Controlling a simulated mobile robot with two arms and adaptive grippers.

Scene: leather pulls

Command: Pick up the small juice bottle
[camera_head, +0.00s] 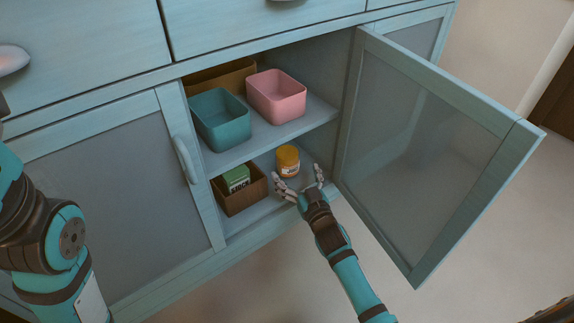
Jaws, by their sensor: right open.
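A small orange bottle with a yellow-orange lid and a pale label (288,161) stands upright on the lower shelf of the open cabinet; it looks like the small juice bottle. My right gripper (298,179) is open and empty at the front of that shelf, just in front of the bottle and slightly to its right. Its fingers are spread and the bottle is not between them. Whether the left finger touches the bottle I cannot tell. My left arm shows at the left edge, but its gripper is out of view.
A brown box (241,203) holding a green carton (236,178) stands left of the bottle. A teal bin (221,121), a pink bin (276,97) and a brown box (220,76) sit on the upper shelf (272,135). The open glazed door (425,155) hangs right of my right arm; the left door (120,190) is closed.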

